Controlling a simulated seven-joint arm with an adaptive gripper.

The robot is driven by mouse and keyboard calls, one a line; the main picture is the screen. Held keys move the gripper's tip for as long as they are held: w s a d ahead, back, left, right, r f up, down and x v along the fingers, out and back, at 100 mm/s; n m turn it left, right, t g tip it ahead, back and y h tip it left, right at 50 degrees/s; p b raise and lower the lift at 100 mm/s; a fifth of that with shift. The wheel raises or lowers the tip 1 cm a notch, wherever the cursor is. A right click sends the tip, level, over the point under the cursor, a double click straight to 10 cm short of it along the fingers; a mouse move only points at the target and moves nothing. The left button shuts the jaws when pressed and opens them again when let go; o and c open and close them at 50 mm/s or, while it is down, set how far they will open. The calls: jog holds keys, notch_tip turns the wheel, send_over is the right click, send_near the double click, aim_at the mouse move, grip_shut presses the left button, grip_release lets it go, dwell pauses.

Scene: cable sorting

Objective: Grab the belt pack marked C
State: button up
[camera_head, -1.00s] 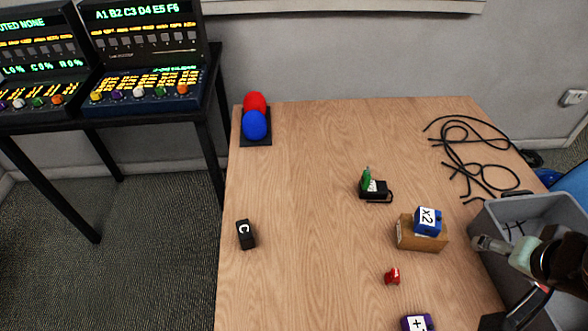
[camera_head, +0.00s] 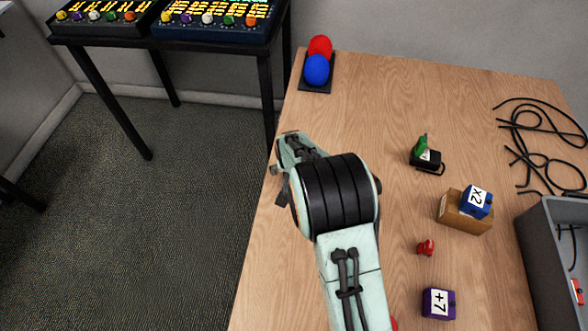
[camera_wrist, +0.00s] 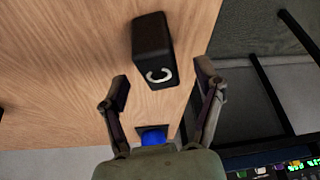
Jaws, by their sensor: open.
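The belt pack marked C (camera_wrist: 152,38) is a small black block with a white letter C, lying on the wooden table near its edge in the wrist view. In the head view my arm hides it. My gripper (camera_wrist: 160,78) is open and empty, its two fingertips apart on either side of the pack's lettered end. Most of the pack lies beyond the fingertips in the picture, and I cannot tell the exact height gap. In the head view my gripper (camera_head: 282,182) is over the table's left edge, partly hidden by my wrist.
Red (camera_head: 320,46) and blue (camera_head: 316,70) balls stand on a black base at the back left. A black pack with a green part (camera_head: 427,157), a cardboard box (camera_head: 462,214) with a blue x2 cube (camera_head: 477,201), a red item (camera_head: 425,247) and a purple cube (camera_head: 438,303) lie right.

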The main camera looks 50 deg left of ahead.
jog(key=x, duration=0.4)
jog(key=shift+w+f, duration=0.1)
jog(key=shift+f, duration=0.1)
grip_shut()
